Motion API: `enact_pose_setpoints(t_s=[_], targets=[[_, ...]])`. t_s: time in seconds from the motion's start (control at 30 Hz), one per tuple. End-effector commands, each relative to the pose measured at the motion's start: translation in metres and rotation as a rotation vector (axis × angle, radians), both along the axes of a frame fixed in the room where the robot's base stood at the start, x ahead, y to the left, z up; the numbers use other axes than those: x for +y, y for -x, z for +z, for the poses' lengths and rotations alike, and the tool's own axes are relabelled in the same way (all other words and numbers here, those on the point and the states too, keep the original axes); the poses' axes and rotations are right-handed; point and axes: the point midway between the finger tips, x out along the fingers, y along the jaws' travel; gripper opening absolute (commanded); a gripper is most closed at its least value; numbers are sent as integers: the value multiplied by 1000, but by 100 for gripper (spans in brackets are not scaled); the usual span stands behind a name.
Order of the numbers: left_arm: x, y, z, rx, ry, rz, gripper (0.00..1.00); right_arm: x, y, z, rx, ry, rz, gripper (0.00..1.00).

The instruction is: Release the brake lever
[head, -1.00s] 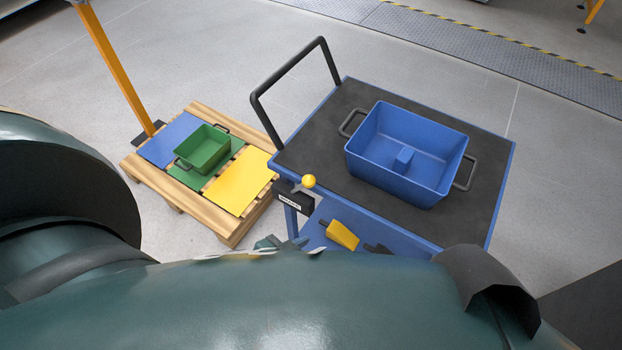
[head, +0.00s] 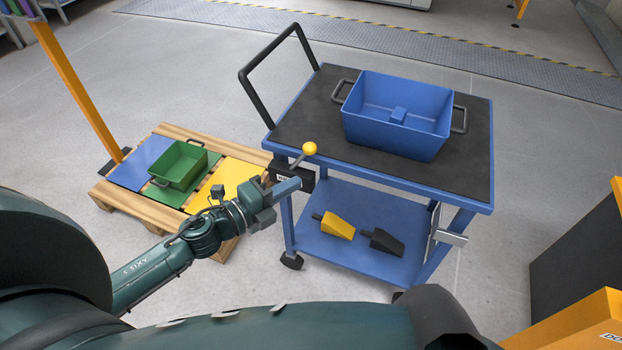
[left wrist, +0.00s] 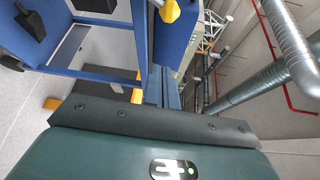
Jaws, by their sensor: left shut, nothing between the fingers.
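The brake lever (head: 298,160) is a short grey rod with a yellow ball knob (head: 309,148). It slants up to the right from a dark labelled box (head: 305,181) at the cart's near left corner. My left gripper (head: 297,184) is shut and empty, its blue-grey fingers pointing right, just below the lever and in front of the box. I cannot tell whether they touch it. In the left wrist view the shut fingers (left wrist: 166,88) point up the picture, and a yellow rounded part, probably the knob (left wrist: 170,11), lies beyond their tips. My right gripper is out of view.
The blue cart (head: 390,190) carries a blue bin (head: 395,135) on top. A yellow wedge (head: 335,225) and a black wedge (head: 382,241) lie on its lower shelf. A pallet (head: 135,213) with a green bin (head: 182,160) stands left, beside an orange post (head: 75,85).

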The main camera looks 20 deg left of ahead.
Motion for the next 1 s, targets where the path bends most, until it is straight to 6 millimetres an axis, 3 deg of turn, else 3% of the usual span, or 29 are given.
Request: enact_pose_setpoints(t_s=[0.13, 0.57, 0.77, 1.0], targets=[[0, 1, -5, -33, -72, -40, 0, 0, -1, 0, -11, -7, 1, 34], [-4, -5, -4, -34, -70, -40, 0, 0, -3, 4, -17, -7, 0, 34], [-19, -30, -5, -36, -69, -38, 0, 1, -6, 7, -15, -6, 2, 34], [-47, -74, -11, -35, -67, -38, 0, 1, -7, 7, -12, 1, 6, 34]])
